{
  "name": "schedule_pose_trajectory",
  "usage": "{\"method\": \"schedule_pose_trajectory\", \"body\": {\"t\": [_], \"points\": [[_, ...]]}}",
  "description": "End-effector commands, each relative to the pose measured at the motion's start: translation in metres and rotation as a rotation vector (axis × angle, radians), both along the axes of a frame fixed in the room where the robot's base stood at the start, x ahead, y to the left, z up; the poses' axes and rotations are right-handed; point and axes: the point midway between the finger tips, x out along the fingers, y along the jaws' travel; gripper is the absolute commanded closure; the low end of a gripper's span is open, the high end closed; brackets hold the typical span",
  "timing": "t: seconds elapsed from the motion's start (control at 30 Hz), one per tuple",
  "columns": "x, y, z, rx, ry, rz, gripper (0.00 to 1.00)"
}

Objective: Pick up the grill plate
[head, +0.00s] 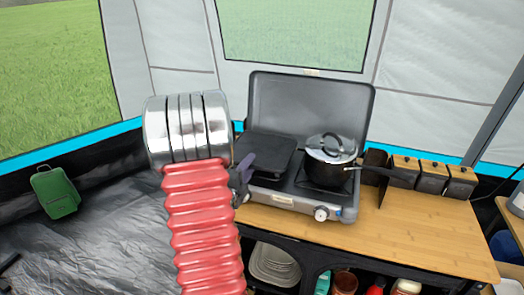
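The grill plate (268,151) is a dark, flat, roughly square plate. It lies on the left side of the camping stove (312,106), beside the pot. My red, ribbed arm with silver bands rises in front of the stove's left end. A dark grey part at the arm's right edge seems to be my gripper (241,179), close to the front left corner of the stove. Most of it is hidden behind the arm, so its fingers and any contact with the plate cannot be made out.
A lidded pot (329,160) stands on the stove's right side, its handle pointing right. Several wooden-lidded dark containers (432,177) stand right of it. The wooden counter's (400,228) front right is clear. The stove's raised lid stands behind. A green case (55,192) is far left.

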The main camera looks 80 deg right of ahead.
Motion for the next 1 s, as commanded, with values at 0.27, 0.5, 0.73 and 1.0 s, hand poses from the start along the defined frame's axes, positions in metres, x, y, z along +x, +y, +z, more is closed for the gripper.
{"method": "schedule_pose_trajectory", "body": {"t": [0.27,0.5,0.73,1.0], "points": [[-0.007,-0.034,-0.002,0.000,0.000,-0.002,0.69],[-0.008,-0.048,-0.001,-0.001,0.000,-0.001,0.69],[-0.009,-0.047,-0.001,-0.001,0.000,-0.001,0.69],[-0.008,-0.047,-0.001,-0.001,0.000,-0.001,0.72]]}}
